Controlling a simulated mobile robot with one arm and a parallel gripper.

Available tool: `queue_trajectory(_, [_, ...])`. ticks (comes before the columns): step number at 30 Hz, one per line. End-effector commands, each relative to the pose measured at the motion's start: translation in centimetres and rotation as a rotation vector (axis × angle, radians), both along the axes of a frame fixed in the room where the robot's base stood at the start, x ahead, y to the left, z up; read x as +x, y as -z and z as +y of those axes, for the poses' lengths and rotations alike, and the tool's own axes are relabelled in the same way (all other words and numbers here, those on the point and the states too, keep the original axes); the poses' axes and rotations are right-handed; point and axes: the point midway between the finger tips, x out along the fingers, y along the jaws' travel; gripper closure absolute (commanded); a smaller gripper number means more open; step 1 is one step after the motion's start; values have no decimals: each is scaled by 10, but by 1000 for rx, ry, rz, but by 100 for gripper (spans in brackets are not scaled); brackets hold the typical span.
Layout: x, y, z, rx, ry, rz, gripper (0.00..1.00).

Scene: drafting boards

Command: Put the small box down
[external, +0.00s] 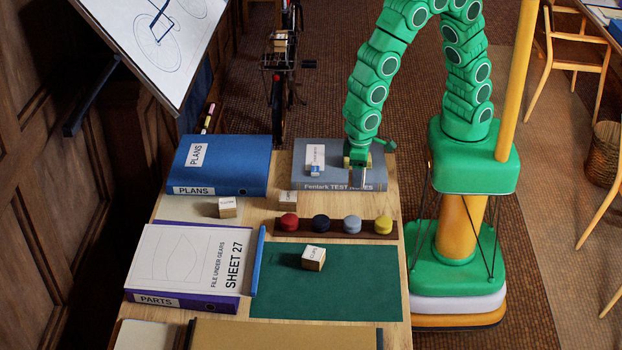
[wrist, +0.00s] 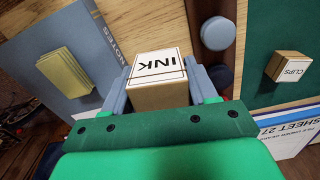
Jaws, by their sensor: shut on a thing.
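The small box (wrist: 158,82) is light brown with a white top label reading INK. My gripper (wrist: 160,92) is shut on it, with a blue-grey finger on each side. The label faces the wrist camera and looks undamaged. In the external view my gripper (external: 360,178) hangs over the right part of the grey book (external: 337,178), and I cannot clearly make out the held box there. What lies directly under the box is hidden in the wrist view.
A rack (external: 335,231) with several coloured round knobs crosses the table. The green mat (external: 300,292) holds a CLIPS box (external: 313,258). Other boxes (external: 228,207) (external: 288,197) stand left of it. A blue PLANS binder (external: 240,160) and Sheet 27 (external: 190,262) fill the left.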

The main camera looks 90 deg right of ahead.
Motion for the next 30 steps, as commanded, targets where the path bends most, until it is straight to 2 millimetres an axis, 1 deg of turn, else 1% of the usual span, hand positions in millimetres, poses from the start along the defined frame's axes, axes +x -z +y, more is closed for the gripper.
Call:
queue_trajectory(2, [0, -2, 2, 0, -1, -1, 74])
queue_trajectory(5, [-3, -4, 9, 0, -7, -1, 74])
queue_trajectory(8, [-9, -6, 25, 1, -17, -4, 74])
queue_trajectory(11, [-19, -10, 46, -2, -31, -7, 74])
queue_trajectory(17, [-46, -18, 92, -4, -60, -6, 74])
queue_trajectory(21, [-69, -25, 125, 0, -82, -8, 74])
queue_trajectory(24, [-86, -28, 143, -1, -96, -6, 74])
queue_trajectory(27, [-101, -31, 158, -1, -109, -4, 74])
queue_trajectory(30, [-111, -33, 168, 0, -116, -1, 74])
